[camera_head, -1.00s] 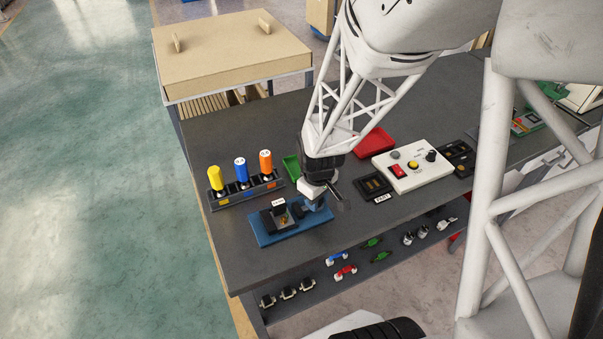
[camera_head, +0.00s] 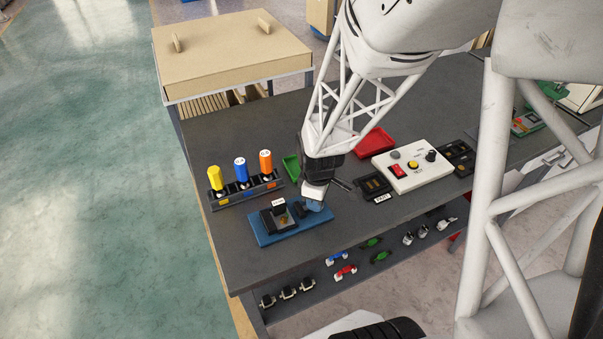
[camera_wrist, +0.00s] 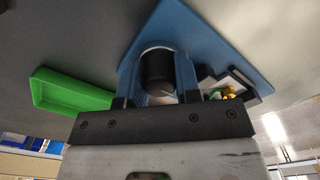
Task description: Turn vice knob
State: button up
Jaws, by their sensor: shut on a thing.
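The vice sits on a blue base plate (camera_head: 290,233) near the front edge of the grey bench, with a dark jaw block (camera_head: 270,219) and a small brass-coloured part between its jaws. My gripper (camera_head: 315,204) is at the right end of the vice. In the wrist view, my gripper's two blue fingers (camera_wrist: 158,58) are on either side of the dark round vice knob (camera_wrist: 158,70), shut on it. In the head view the knob is mostly hidden behind the gripper, so its turn angle cannot be told.
A rack (camera_head: 246,190) with yellow, blue and orange cylinders stands left of the vice. A green tray (camera_head: 291,168) and red tray (camera_head: 375,142) lie behind. A white control box (camera_head: 413,168) stands to the right. Several small parts lie on the lower shelf (camera_head: 320,285).

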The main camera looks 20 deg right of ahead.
jog(key=o, duration=0.9)
jog(key=shift+r, duration=0.1)
jog(key=shift+r, duration=3.8)
jog(key=shift+r, duration=0.1)
jog(key=shift+a+r, duration=0.15)
jog(key=shift+r, duration=0.15)
jog(key=s+a+r+m+t, duration=0.1)
jog(key=s+a+r+m, duration=0.1)
jog(key=r, duration=0.4)
jog(key=s+a+r+m, duration=0.3)
jog(key=s+r+m, duration=0.1)
jog(key=s+r, duration=0.1)
jog(key=s+a+r+m+t, duration=0.1)
jog(key=s+a+r+m, duration=0.2)
jog(key=r, duration=0.5)
jog(key=shift+s+a+t, duration=0.15)
jog(key=shift+s+t, duration=0.15)
jog(key=shift+s, duration=0.45)
